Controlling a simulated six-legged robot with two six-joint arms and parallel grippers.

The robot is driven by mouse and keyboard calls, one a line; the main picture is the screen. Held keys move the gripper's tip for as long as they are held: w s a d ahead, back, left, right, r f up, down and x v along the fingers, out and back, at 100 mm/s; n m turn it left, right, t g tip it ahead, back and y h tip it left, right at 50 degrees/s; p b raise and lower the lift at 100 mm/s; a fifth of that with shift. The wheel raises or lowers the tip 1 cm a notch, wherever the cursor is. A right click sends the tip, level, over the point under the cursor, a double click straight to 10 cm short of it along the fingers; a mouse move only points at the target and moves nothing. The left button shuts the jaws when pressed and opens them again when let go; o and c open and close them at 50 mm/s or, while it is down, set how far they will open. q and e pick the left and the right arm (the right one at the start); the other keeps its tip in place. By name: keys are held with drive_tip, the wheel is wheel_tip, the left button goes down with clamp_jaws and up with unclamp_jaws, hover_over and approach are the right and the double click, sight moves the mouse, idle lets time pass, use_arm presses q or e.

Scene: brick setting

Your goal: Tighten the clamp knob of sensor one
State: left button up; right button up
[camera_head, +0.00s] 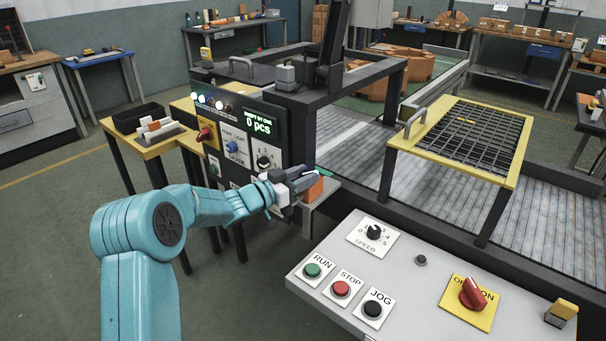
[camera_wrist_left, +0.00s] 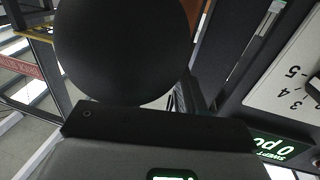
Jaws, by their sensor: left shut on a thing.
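My left gripper (camera_head: 306,184) reaches in from the left to the side of the dark machine frame, beside its control panel. In the left wrist view a large black round knob (camera_wrist_left: 122,48) fills the upper middle, right in front of the gripper. The gripper is shut on this knob; its fingertips are mostly hidden. In the head view the knob is hidden by the gripper, and no sensor label is readable there. My right gripper is not in view.
The dark panel (camera_head: 258,119) with a green display and several dials stands just left of the gripper. An orange block (camera_head: 315,189) sits on a small grey ledge beside it. A grey console (camera_head: 433,261) with buttons is in front; the belt (camera_head: 350,168) lies behind.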

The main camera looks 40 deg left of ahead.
use_arm(q)
drive_tip(key=o, duration=1.1)
drive_tip(key=shift+c, duration=0.2)
drive_tip(key=b+v, duration=0.1)
drive_tip(key=v, duration=1.5)
drive_tip(key=shift+s, duration=0.2)
